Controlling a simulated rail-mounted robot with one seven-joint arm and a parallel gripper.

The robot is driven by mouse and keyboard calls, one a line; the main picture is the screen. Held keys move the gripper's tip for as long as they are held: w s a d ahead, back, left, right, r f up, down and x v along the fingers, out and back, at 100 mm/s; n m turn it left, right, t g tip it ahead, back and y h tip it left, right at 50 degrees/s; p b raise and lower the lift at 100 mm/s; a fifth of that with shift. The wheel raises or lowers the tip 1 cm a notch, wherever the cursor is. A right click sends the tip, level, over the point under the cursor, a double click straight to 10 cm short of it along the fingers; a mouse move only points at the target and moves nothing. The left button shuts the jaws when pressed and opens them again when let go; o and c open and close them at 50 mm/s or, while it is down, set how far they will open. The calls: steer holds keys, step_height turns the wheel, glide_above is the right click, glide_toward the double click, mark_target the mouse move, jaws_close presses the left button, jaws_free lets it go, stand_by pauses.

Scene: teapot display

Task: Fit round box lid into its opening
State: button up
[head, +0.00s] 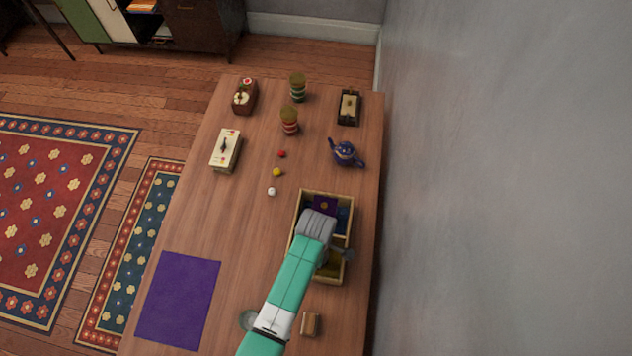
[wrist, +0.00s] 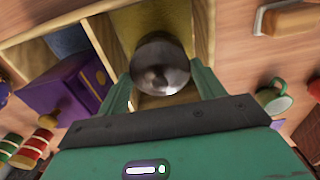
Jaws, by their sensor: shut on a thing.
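My gripper (wrist: 160,85) is shut on a shiny grey round metal piece (wrist: 162,66) in the wrist view. It looks like the round lid or its knob, but I cannot tell which. Behind it lies a compartment with an olive-yellow floor (wrist: 150,22) in the wooden divided box (wrist: 97,40). In the head view this box (head: 299,222) stands near the table's right edge, below my arm. My fingertips are largely hidden there. A purple box with a gold mark (wrist: 72,88) sits in another compartment. No round opening is clearly visible.
A blue teapot (head: 345,153) stands behind the divided box. Small red (head: 282,154), yellow (head: 277,172) and white (head: 271,191) balls lie left of it. A wooden block (head: 311,324) lies in front.

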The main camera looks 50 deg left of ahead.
stand_by(0.4)
steer(key=shift+f, duration=0.5)
steer(key=shift+f, duration=0.2)
stand_by(0.4)
steer(key=o, duration=1)
steer(key=shift+o, duration=0.2)
steer(key=shift+r, duration=0.1)
step_height(320, 180, up, 8)
steer(key=shift+f+p, duration=0.15)
steer(key=shift+p, duration=0.45)
steer(key=shift+f, duration=0.15)
